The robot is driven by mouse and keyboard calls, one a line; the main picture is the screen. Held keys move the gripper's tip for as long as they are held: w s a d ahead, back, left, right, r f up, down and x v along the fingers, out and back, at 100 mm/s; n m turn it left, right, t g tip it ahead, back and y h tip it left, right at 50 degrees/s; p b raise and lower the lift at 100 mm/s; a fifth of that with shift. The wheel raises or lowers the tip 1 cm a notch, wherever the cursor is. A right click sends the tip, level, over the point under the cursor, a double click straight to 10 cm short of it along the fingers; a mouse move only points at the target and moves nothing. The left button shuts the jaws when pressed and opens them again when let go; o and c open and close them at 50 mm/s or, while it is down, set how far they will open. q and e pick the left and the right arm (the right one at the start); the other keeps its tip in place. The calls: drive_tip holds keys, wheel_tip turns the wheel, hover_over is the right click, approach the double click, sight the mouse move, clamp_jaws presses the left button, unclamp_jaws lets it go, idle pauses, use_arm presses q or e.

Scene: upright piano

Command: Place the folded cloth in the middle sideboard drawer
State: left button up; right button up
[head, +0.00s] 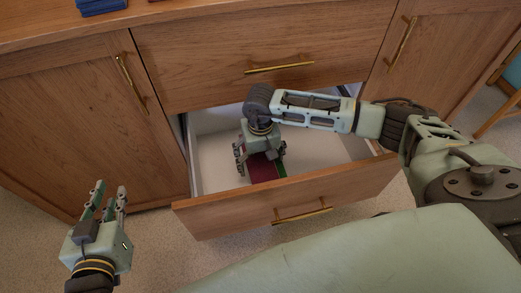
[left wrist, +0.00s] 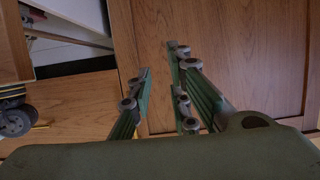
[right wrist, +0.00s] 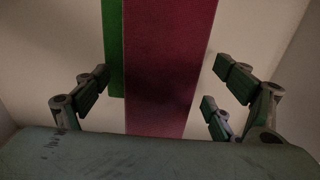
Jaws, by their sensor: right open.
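The middle sideboard drawer (head: 225,214) is pulled open in the head view, with a pale interior. A folded dark red cloth (head: 263,171) lies inside it, partly hidden under my right gripper (head: 261,160). In the right wrist view the cloth (right wrist: 168,60) is a long red band with a green strip along its left side. I cannot tell whether the green strip belongs to it. The right fingers are spread apart on either side, clear of the red band. My left gripper (head: 110,189) is open and empty, low at the left, in front of the left cupboard door.
The closed upper drawer (head: 215,60) is directly above the open one. Closed cupboard doors with brass handles flank it, the left (head: 80,120) and right (head: 440,55). A blue object (head: 101,6) sits on the sideboard top. My right arm reaches over the drawer's right side.

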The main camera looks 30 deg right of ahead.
sight(261, 161)
wheel_tip(261, 161, up, 4)
drive_tip(key=shift+f+p, duration=0.1)
drive_tip(key=shift+p, duration=0.65)
use_arm(q)
drive_tip(key=s+a+f+g+y+p, duration=0.1)
drive_tip(key=s+a+f+g, duration=0.4)
drive_tip(key=s, duration=0.8)
wheel_tip(261, 161, down, 6)
drive_tip(key=g+y, duration=0.1)
drive_tip(key=g, duration=0.2)
drive_tip(key=shift+s+r+n+g+p, duration=0.25)
drive_tip(key=shift+n+g+p, duration=0.05)
drive_tip(key=shift+p, duration=0.05)
use_arm(e)
wheel_tip(261, 161, up, 9)
